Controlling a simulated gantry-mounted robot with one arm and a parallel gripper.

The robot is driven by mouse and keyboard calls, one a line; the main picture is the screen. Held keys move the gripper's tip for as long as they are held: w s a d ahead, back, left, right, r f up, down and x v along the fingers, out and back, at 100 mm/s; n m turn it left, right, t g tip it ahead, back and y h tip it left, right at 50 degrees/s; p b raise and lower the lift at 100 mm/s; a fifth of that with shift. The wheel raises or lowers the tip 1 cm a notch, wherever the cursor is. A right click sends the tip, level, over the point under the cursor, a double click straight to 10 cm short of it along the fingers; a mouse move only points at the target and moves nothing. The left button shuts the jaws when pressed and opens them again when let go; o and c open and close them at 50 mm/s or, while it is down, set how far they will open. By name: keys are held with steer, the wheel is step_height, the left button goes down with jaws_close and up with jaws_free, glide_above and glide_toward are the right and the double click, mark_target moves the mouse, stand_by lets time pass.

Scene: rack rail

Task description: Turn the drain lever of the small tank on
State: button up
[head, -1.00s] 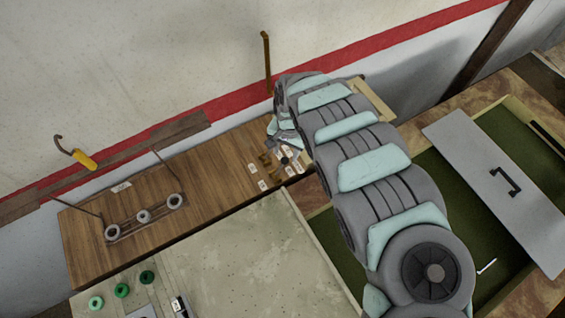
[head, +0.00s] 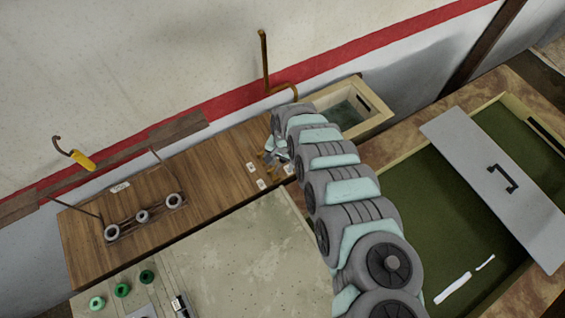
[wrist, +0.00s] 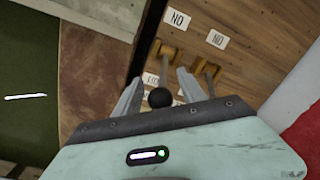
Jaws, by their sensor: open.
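In the wrist view, a lever with a black ball knob (wrist: 158,97) shows between the two fingers of my gripper (wrist: 161,76). The fingers are apart, and I cannot tell whether either touches the knob. Brass-coloured fittings (wrist: 168,51) sit beyond it on a wooden board, with white labels reading "NO" (wrist: 178,19). Which lever is the small tank's drain cannot be told. In the head view, my gripper (head: 277,150) is at the board's right end and partly hides the fittings. A small open-topped tank (head: 377,119) with a pale rim stands just right of it.
A large green-floored tank (head: 405,195) with a grey lid panel (head: 490,172) lies to the right. A brown upright pipe (head: 265,60) rises behind. A rack with three rings (head: 143,216) and a yellow-handled hook (head: 82,160) are at left. The middle of the wooden board is clear.

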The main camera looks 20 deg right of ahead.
jaws_close()
stand_by(0.6)
stand_by(0.9)
